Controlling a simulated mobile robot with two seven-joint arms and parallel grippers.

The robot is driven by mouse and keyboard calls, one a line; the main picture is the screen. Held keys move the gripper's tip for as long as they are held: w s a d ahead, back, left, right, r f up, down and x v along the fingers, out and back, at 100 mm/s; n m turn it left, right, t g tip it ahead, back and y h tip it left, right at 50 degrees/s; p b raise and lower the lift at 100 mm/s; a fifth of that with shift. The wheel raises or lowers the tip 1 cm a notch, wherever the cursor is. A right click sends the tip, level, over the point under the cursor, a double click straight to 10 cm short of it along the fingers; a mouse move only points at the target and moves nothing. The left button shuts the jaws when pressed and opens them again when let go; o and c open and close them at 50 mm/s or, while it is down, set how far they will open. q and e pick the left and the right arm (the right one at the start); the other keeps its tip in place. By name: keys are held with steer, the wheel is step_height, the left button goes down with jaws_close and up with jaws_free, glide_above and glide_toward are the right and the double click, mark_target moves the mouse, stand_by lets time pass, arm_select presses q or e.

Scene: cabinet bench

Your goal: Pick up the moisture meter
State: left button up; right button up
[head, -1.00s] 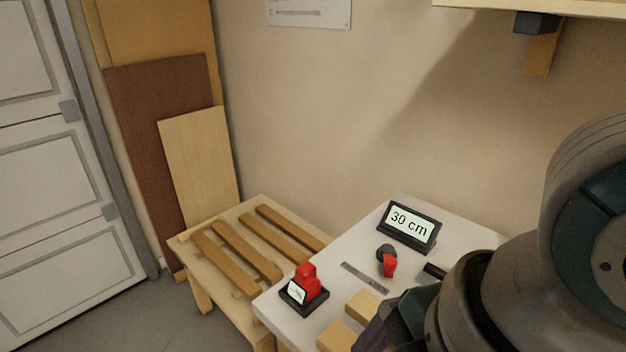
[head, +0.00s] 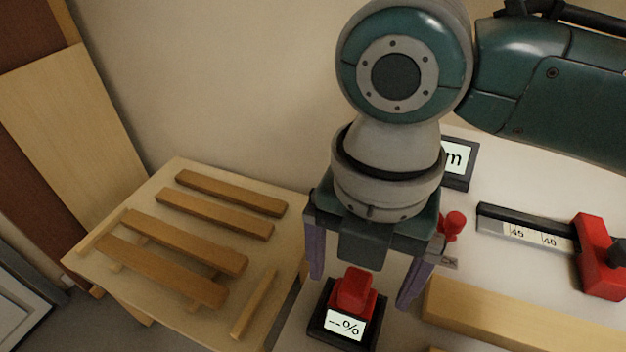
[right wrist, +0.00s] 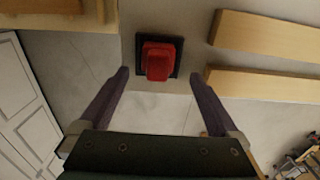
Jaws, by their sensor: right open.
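The moisture meter (head: 354,291) is a red block standing on a black base, with a small screen in front reading "--%". It sits near the corner of the white bench top. In the right wrist view the red meter (right wrist: 158,61) lies ahead of the fingertips, roughly between their lines. My right gripper (head: 358,290) is open, its purple fingers hanging on either side of the meter with nothing held. In the right wrist view the open right gripper (right wrist: 158,75) has its tips a little short of the meter. My left gripper is not in view.
A wooden bar (head: 520,318) lies right of the meter. A black rail with a red clamp (head: 598,258) and a partly hidden display (head: 458,158) are farther back. A small red item (head: 454,224) is behind the right finger. A low table (head: 185,172) with several wood strips stands left.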

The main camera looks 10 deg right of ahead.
mark_target(352, 303)
step_height(352, 303, down, 6)
steer(key=shift+a+b, duration=0.15)
steer(key=shift+b, duration=0.15)
steer(key=shift+c, duration=0.4)
jaws_close()
stand_by(0.4)
